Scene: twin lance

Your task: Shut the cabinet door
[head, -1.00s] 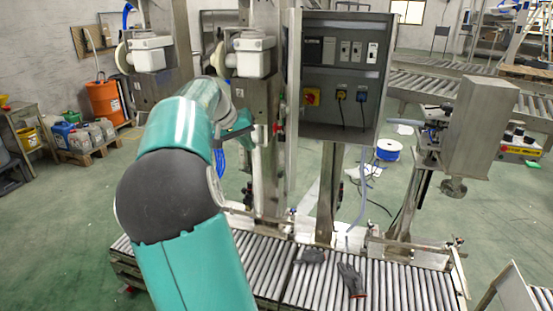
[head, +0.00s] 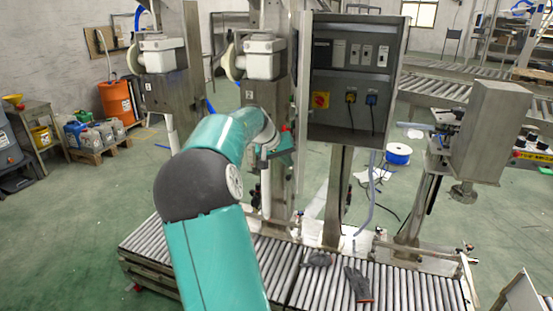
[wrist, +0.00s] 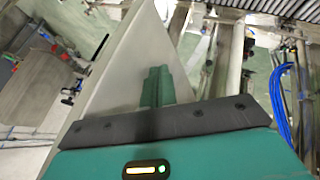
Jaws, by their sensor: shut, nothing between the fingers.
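The grey metal cabinet (head: 345,110) stands open in the head view, with switches, a red-and-yellow knob and cabled sockets inside. Its door (head: 303,80) shows almost edge-on at the cabinet's left side, swung out toward me. My gripper (head: 287,143) is just left of the door's lower part; whether it touches is unclear, as the arm hides part of it. In the wrist view the green fingers (wrist: 157,86) are together and empty. They lie in front of a pale flat panel (wrist: 130,62), which looks like the door.
Steel columns with white-topped machine units (head: 263,57) stand left of the door, close to my arm. A boxy metal unit (head: 487,130) stands at right.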

